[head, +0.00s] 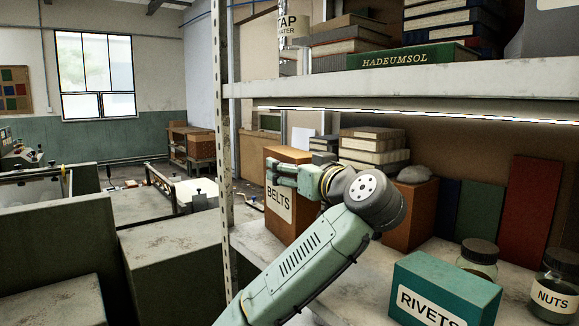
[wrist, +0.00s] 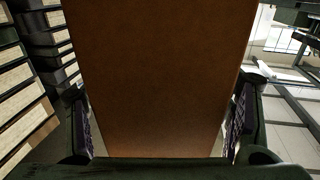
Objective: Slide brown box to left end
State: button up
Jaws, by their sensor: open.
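The brown box (head: 303,222) with a white BELTS label stands upright on the lower shelf at its left end, close to the metal upright. My gripper (head: 282,173) is at the upper part of this box in the head view and covers some of it. In the wrist view the brown box (wrist: 155,75) fills the middle between my two spread fingers (wrist: 160,122). A finger lies on each side of it, with narrow gaps seen near the fingers. Whether either finger touches the box, I cannot tell.
A second brown box (head: 412,222) stands to the right behind my arm, with a grey stone on top. A teal RIVETS box (head: 450,285) and a NUTS jar (head: 553,290) are at the front right. The shelf upright (head: 224,150) is close on the left.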

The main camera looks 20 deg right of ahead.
jog(key=shift+w, duration=0.25)
jog(key=shift+c, duration=0.4)
jog(key=c, duration=1.4)
